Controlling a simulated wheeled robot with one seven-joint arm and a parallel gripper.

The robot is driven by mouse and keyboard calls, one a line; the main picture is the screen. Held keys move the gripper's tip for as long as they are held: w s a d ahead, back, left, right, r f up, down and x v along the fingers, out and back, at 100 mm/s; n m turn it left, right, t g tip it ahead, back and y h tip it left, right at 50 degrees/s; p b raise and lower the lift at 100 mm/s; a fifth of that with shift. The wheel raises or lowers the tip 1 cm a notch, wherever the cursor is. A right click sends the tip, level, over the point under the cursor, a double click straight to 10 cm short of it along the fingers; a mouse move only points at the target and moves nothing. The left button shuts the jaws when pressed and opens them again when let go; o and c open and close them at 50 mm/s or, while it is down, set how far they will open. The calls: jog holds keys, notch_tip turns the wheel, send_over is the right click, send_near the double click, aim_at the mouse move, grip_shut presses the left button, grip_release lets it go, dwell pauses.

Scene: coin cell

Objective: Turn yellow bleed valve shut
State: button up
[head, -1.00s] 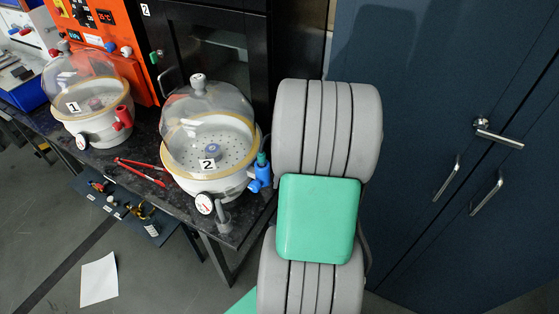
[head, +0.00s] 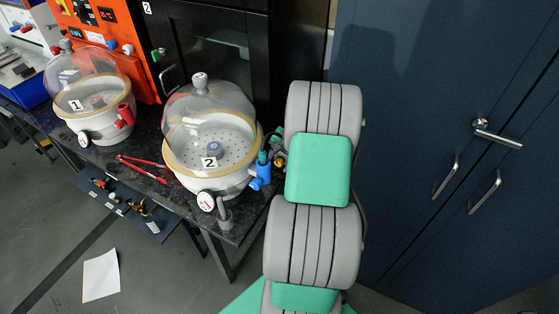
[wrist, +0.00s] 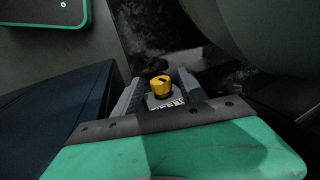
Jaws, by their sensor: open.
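The yellow bleed valve (wrist: 160,84) shows in the wrist view as a short round yellow knob with a dark mark on top. It stands on a grey base with a printed label. My gripper (wrist: 159,90) is open, with one finger on each side of the knob. I cannot tell whether either finger touches it. In the head view a small yellow spot (head: 279,162) beside my arm, right of the bell jar marked 2, may be the same knob. My arm hides most of the gripper there.
The bell jar marked 2 (head: 209,120), with a blue valve (head: 261,172) and a gauge, stands at the black bench's right end. The bell jar marked 1 (head: 88,85) stands left. Red tongs (head: 145,170) lie between. A dark blue cabinet (head: 420,170) fills the right.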

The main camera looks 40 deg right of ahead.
grip_shut()
dwell(0.4)
jog(key=shift+w+g, duration=0.1)
jog(key=shift+g, duration=0.7)
grip_release()
